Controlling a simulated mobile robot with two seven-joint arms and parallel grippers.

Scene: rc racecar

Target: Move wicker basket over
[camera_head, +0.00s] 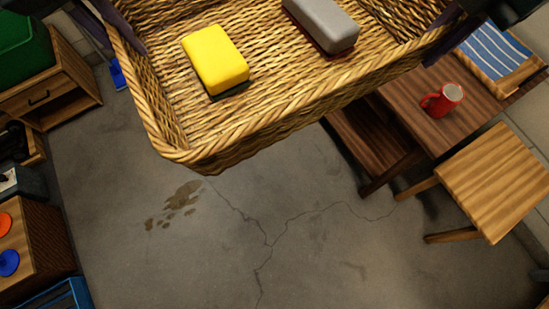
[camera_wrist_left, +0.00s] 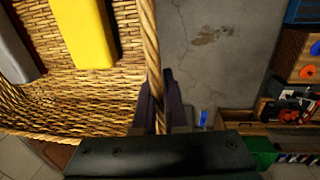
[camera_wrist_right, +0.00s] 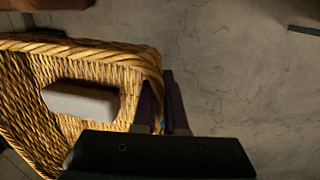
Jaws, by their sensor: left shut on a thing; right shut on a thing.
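The wicker basket (camera_head: 230,131) fills the top of the head view, held in the air above the floor. It carries a yellow block (camera_head: 216,59) with a dark underside and a grey block (camera_head: 321,24) with a dark red base. My left gripper (camera_head: 122,27) is shut on the basket's left rim; the left wrist view shows its fingers (camera_wrist_left: 160,103) on both sides of the rim. My right gripper (camera_head: 443,45) is at the right end; the right wrist view shows its fingers (camera_wrist_right: 163,103) shut on the rim there. The basket's far side is cut off in the head view.
A dark wooden table (camera_head: 431,136) with a red mug (camera_head: 443,99) and a blue striped item (camera_head: 494,52) stands at right, beside a light wooden stool (camera_head: 497,180). Cabinets (camera_head: 42,239) line the left. The cracked concrete floor (camera_head: 270,225) between is clear.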

